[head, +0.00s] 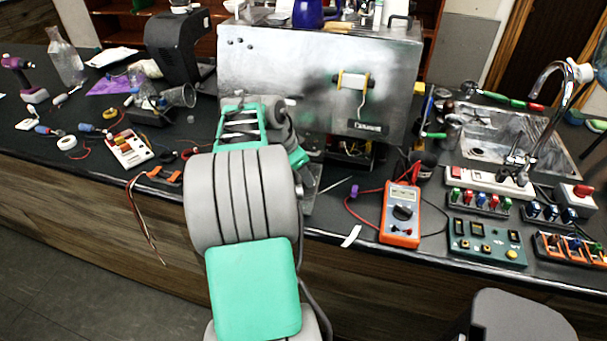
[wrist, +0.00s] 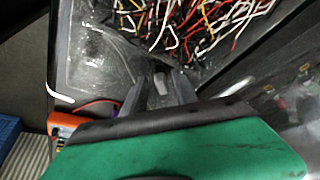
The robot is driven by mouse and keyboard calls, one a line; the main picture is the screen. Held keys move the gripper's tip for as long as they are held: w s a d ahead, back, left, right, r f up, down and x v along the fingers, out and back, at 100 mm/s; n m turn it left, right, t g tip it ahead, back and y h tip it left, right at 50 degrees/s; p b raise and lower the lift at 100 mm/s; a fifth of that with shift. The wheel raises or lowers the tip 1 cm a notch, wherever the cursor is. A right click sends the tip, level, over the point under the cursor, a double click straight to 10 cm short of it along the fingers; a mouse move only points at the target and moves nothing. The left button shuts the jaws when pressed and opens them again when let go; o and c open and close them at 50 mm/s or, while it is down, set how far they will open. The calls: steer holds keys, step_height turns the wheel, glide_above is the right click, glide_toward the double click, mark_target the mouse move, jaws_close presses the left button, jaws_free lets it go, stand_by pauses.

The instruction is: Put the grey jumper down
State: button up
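In the wrist view, the two dark fingers of my gripper (wrist: 163,92) are close together. A small light-grey piece, which looks like the grey jumper (wrist: 162,82), sits between them near the tips. It is small and partly covered by the fingers. The fingers are over a dark, glossy surface, beside a bundle of coloured wires (wrist: 190,22). I cannot tell whether the piece touches anything below. In the head view, my arm hides the fingertips and the jumper in front of the metal brewer (head: 290,65).
An orange multimeter (head: 403,215) and a white strip (head: 352,236) lie right of my arm at the counter's front edge. Further right are a teal switch box (head: 487,243), coloured blocks (head: 480,200) and a sink (head: 500,130). Tools and a white terminal board (head: 130,150) lie left.

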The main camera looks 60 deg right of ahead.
steer(key=v, duration=1.2)
steer(key=w+a+n+t, duration=0.3)
steer(key=w+a+n, duration=0.65)
steer(key=a, duration=0.35)
steer(key=a+f+n+t+y, duration=0.1)
steer(key=a+n, duration=0.6)
steer(key=a, duration=0.7)
steer(key=a+f+n+t+y, duration=0.1)
steer(key=a+f+n, duration=0.5)
steer(key=a, duration=0.8)
steer(key=shift+n+t+y, duration=0.4)
steer(key=shift+n+y, duration=0.5)
steer(key=shift+n, duration=0.15)
steer(key=shift+d+f, duration=0.1)
steer(key=shift+f, duration=0.05)
